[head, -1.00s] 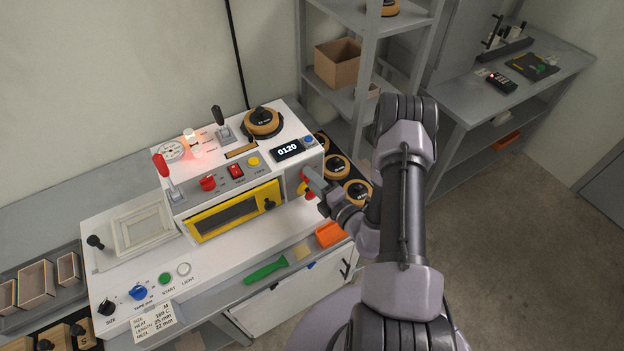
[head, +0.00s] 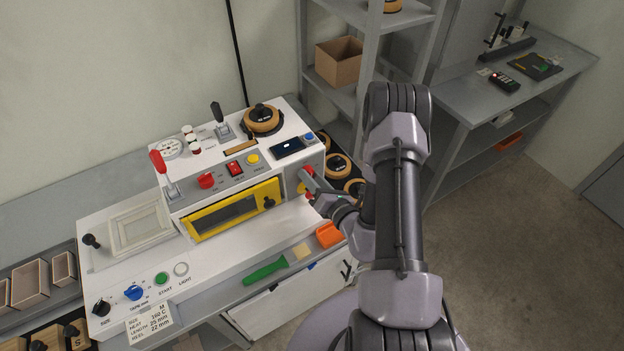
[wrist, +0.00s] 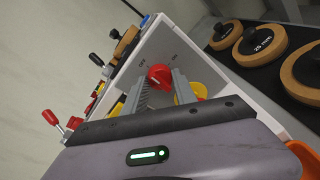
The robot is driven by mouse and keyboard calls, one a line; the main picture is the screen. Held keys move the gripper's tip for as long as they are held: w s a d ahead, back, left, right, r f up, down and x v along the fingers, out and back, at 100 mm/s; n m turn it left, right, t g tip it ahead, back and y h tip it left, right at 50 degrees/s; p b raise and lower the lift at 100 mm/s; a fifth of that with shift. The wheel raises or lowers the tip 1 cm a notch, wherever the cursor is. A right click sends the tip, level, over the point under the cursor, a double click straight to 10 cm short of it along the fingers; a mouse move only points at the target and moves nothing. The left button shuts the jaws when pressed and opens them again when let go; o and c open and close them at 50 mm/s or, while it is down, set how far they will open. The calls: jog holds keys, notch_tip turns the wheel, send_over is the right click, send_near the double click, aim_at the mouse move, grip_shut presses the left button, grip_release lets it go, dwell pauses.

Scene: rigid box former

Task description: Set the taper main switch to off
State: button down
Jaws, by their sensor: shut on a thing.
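The main switch is a red rotary knob (wrist: 160,76) on the right side wall of the white taper machine (head: 318,155). In the wrist view, an OFF label is above left of the knob and an ON label above right. My gripper (wrist: 158,88) is shut on the knob, one finger on each side. In the head view my gripper (head: 312,183) is at the machine's right side and partly covers the switch. The knob's exact pointing is hard to read.
Tape reels (head: 337,166) lie on a dark surface right beside the switch, close to my arm. An orange block (head: 328,235) and a green-handled tool (head: 265,270) lie at the bench front. A shelf rack (head: 370,100) stands behind.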

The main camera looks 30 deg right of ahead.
jog(key=shift+n, duration=0.4)
dwell(0.3)
jog(key=c, duration=1)
grip_release()
